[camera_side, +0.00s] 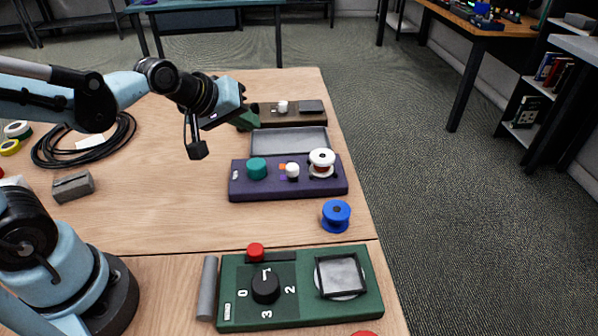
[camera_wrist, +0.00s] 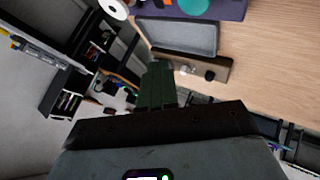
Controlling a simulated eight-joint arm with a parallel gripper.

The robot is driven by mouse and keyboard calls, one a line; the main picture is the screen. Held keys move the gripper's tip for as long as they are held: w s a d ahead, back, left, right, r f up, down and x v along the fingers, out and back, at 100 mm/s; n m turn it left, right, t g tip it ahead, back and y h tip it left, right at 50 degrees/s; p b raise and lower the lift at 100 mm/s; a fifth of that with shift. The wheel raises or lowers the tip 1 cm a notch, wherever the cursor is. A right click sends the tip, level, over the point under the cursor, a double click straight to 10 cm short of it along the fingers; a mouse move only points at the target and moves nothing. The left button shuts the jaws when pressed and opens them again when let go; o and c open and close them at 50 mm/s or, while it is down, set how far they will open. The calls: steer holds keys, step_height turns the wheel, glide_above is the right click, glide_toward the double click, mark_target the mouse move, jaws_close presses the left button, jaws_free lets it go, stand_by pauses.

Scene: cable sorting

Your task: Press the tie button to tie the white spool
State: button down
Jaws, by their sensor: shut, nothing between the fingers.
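The white spool (camera_side: 321,160) with a dark red core sits upright on the right end of the purple box (camera_side: 290,190); it also shows at the top of the wrist view (camera_wrist: 113,8). A large teal button (camera_side: 257,168) and a small white knob (camera_side: 292,170) are on the same box. The teal button is partly cut off in the wrist view (camera_wrist: 193,6). I cannot tell which control is the tie button. My gripper (camera_side: 248,122) is shut and empty, behind the purple box near the brown unit. Its dark green fingers show in the wrist view (camera_wrist: 159,68).
A grey tray (camera_side: 290,134) lies behind the purple box. The brown unit (camera_side: 313,118) has a white knob and dark pad. A blue spool (camera_side: 336,216) stands in front. A green dial box (camera_side: 300,312) is nearer.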

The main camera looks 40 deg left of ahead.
mark_target(252, 165)
steer(key=shift+f, duration=3.3)
steer(key=shift+f, duration=0.1)
steer(key=shift+f, duration=0.35)
steer(key=shift+f, duration=0.75)
stand_by(0.4)
steer(key=shift+r, duration=1.2)
steer(key=shift+r, duration=0.1)
steer(key=shift+r, duration=2.4)
